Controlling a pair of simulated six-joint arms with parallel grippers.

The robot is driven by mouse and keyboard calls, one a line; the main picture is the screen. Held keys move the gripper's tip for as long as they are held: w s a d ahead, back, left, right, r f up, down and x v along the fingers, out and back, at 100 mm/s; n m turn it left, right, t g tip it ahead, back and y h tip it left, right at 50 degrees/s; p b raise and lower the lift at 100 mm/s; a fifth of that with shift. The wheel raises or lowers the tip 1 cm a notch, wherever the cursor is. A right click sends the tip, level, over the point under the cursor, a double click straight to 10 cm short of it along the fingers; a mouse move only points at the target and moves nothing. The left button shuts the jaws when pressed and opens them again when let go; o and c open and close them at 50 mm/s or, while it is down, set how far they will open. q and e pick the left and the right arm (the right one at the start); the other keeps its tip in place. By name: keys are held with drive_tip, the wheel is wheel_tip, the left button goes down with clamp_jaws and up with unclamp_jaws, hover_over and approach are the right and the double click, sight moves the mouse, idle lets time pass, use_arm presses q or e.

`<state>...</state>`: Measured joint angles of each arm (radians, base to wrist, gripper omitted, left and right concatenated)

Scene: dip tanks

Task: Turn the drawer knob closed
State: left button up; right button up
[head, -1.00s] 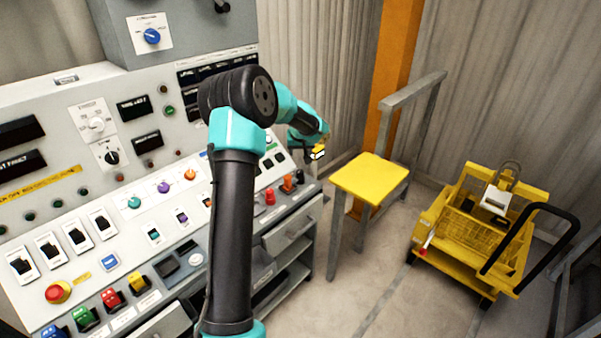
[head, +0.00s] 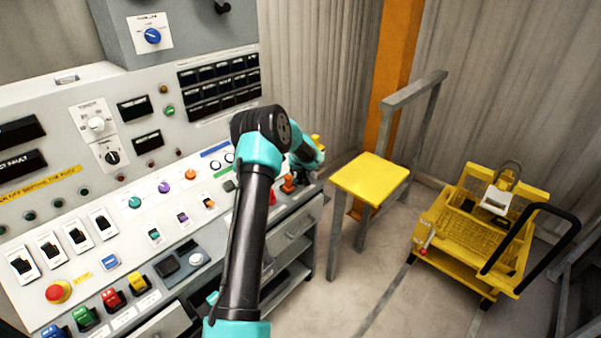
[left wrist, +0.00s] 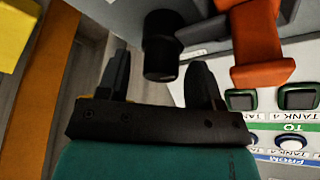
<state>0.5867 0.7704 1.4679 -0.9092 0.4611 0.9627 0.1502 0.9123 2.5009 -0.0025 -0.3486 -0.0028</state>
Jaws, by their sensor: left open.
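A black cylindrical knob (left wrist: 160,48) shows in the left wrist view, with its end just beyond the gap between my left fingers. I cannot tell from its look whether it is the drawer knob or which way it is turned. My left gripper (left wrist: 160,84) is open, a dark finger on each side of that gap. No contact with the knob is visible. In the head view my left wrist hangs over the console's right end, and its fingers are mostly hidden. A drawer (head: 294,236) is below that end. My right gripper is out of view.
An orange knob (left wrist: 258,45) stands close right of the black one; it also shows in the head view (head: 288,184), near a red knob (head: 266,197). A yellow-topped stool (head: 370,179) stands right of the console. A yellow cart (head: 465,235) is farther right.

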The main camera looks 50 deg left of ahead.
use_arm(q)
drive_tip(key=shift+f, duration=0.2)
drive_tip(key=c, duration=0.9)
